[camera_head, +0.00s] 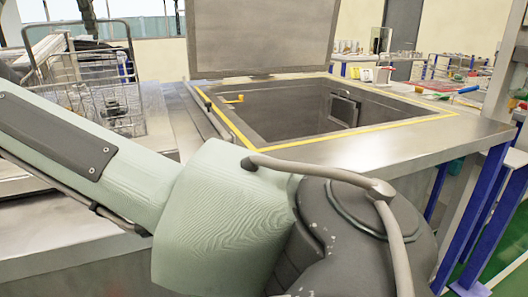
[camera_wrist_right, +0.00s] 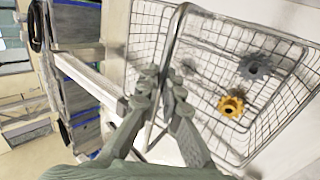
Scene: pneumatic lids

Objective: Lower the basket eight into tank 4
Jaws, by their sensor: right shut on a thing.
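A wire basket (camera_head: 112,90) with a tall loop handle shows at the upper left of the head view, left of the open tank. In the right wrist view the basket (camera_wrist_right: 215,45) holds an orange-yellow gear (camera_wrist_right: 231,105) and a dark grey gear (camera_wrist_right: 255,67). My right gripper (camera_wrist_right: 160,92) is shut on the handle bar; its fingers show dark at the handle top in the head view (camera_head: 88,25). I cannot tell whether the basket touches the surface below. An open tank (camera_head: 285,121) with a yellow-edged rim is at centre; no number is readable. My left gripper is out of view.
The tank's grey lid (camera_head: 262,35) stands raised at the back of the opening. A small yellow fitting (camera_head: 233,99) is at the tank's left wall. A bare metal deck (camera_head: 400,143) lies in front. Benches with small items stand at the back right.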

